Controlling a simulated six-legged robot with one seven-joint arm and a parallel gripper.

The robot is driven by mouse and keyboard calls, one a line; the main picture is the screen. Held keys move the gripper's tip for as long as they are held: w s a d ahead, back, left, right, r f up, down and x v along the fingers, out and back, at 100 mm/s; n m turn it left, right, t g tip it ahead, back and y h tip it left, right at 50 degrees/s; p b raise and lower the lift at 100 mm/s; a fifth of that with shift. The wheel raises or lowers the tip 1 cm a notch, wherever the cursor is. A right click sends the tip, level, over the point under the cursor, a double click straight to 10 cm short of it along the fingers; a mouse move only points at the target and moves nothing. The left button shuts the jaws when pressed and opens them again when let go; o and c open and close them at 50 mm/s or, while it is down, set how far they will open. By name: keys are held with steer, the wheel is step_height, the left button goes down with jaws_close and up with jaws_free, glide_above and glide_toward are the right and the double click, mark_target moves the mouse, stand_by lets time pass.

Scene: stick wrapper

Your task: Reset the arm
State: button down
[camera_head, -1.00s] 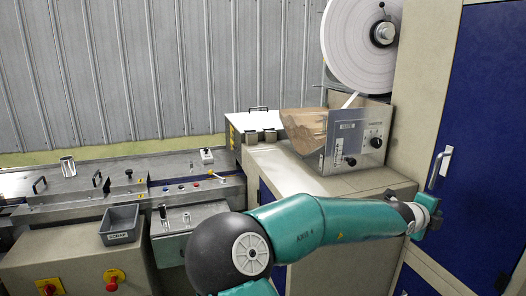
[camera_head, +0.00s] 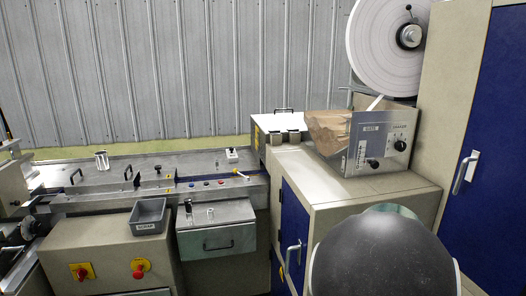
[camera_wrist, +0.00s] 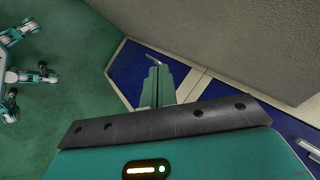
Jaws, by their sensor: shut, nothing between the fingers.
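My gripper (camera_wrist: 161,72) shows in the wrist view, with its teal fingers together and nothing between them. Behind it in that view are blue cabinet panels with a pale frame and a metal handle close to the fingertips; I cannot tell whether they touch. In the head view only a large dark round joint of my arm shows at the lower right, with a bit of teal behind it. The gripper itself is hidden there.
A machine cabinet (camera_head: 350,190) with a control box (camera_head: 375,143) stands behind my arm. A tall blue door (camera_head: 497,150) is at the right. A grey bin (camera_head: 148,217) sits on the left machine.

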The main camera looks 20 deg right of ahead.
steer(key=w+a+r+n+t+y, duration=0.1)
steer(key=a+r+n+y, duration=0.2)
steer(key=a+n, duration=0.65)
steer(key=w+a+r+n+t+y, duration=0.1)
steer(key=a+r+n+y, duration=0.25)
steer(key=a, duration=1.15)
steer(key=s+a+r+n, duration=0.2)
steer(key=s+a+n, duration=0.4)
steer(key=a, duration=0.1)
steer(key=s+a+r+n+g, duration=0.1)
steer(key=s+a+r+n, duration=0.1)
steer(key=s+a+n, duration=0.4)
steer(key=shift+a+r+n+h, duration=0.3)
steer(key=shift+a+n+h, duration=0.15)
steer(key=shift+n, duration=0.15)
steer(key=shift+s+d, duration=0.1)
